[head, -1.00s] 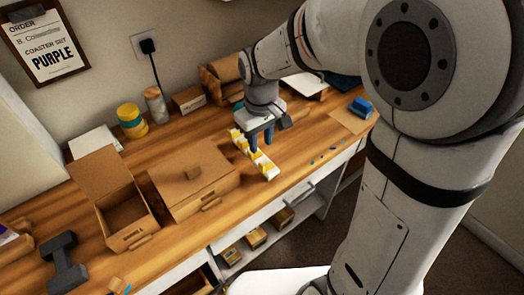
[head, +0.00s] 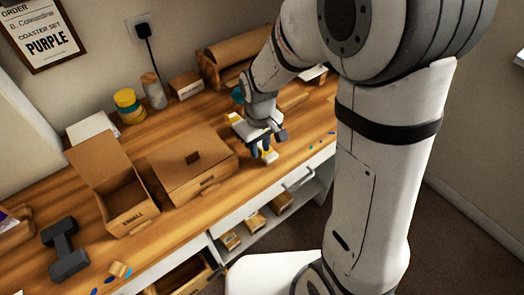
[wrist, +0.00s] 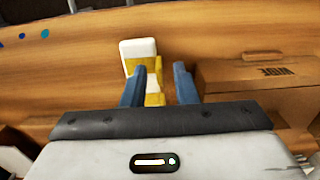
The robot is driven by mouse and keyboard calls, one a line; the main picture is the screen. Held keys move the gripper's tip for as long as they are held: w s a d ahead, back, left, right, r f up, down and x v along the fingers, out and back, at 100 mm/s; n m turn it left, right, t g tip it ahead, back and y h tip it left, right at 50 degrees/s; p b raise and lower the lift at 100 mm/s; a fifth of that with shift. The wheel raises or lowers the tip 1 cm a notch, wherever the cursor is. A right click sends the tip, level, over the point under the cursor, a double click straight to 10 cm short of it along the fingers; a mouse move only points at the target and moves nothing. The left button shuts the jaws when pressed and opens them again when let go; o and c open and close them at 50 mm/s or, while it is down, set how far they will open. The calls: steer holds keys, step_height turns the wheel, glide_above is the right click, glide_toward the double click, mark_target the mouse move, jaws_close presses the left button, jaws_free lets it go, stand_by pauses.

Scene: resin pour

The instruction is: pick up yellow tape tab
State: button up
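The yellow tape tabs (wrist: 152,92) sit on a white strip-shaped holder (wrist: 138,48) on the wooden bench. In the wrist view one finger partly hides them. The holder's near end also shows in the head view (head: 270,156), with yellow (head: 266,144) beside my fingers; much of its middle is hidden behind my gripper. My gripper (wrist: 159,82) points down over the holder with its two blue fingers apart. Yellow shows between the fingers, close to the left one in the wrist view. I cannot tell whether a finger touches a tab.
A closed cardboard box (head: 170,180) stands left of my gripper, and an open box (head: 127,217) beyond it. Yellow-and-teal tape rolls (head: 128,106) stand at the back.

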jaws_close()
